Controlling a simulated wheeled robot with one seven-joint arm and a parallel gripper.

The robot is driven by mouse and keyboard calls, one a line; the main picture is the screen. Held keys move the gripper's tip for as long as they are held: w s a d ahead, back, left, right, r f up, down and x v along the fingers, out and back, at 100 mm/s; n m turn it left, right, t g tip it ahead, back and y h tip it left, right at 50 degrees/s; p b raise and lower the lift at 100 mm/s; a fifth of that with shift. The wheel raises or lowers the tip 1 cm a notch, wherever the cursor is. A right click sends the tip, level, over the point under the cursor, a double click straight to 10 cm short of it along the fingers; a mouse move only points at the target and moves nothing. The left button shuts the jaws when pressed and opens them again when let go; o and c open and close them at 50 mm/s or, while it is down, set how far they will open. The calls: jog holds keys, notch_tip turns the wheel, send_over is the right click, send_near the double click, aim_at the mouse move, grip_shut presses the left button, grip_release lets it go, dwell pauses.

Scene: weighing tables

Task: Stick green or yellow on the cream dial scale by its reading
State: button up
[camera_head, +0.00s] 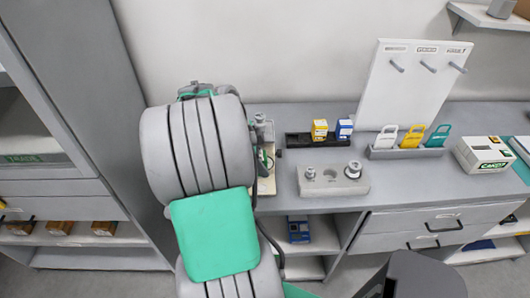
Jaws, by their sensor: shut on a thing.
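My arm, grey with a green panel, fills the left middle of the view and hides what lies behind it. My gripper cannot be made out; it seems to be behind the arm, and so is anything in it. Just right of the arm, a narrow cream strip (267,186) with grey and green parts above it shows on the counter. It may be the cream dial scale, but its dial and reading are hidden. A grey holder (408,153) carries a white tag (386,138), a yellow tag (412,136) and a teal-green tag (437,136), all upright.
A grey block (320,187) holds metal weights around an empty middle hollow. Behind it, a black tray (300,140) holds a yellow box (319,129) and a blue box (344,128). A white board (400,100) with pegs leans behind. A white-green box (484,153) stands right.

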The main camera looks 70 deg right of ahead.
jog(key=shift+s+d+r+m, duration=0.1)
jog(key=shift+s+d+m, duration=0.05)
jog(key=shift+s+m, duration=0.35)
jog(key=shift+s+f, duration=0.1)
jog(key=shift+f, duration=0.1)
jog(key=shift+f+b, duration=1.9)
jog(key=shift+f, duration=0.85)
jog(key=shift+b, duration=0.45)
jog(key=shift+f+b, duration=0.7)
jog(key=shift+b, duration=0.1)
dwell(0.3)
jog(key=shift+r+p, duration=2.25)
jog(key=shift+r, duration=1.35)
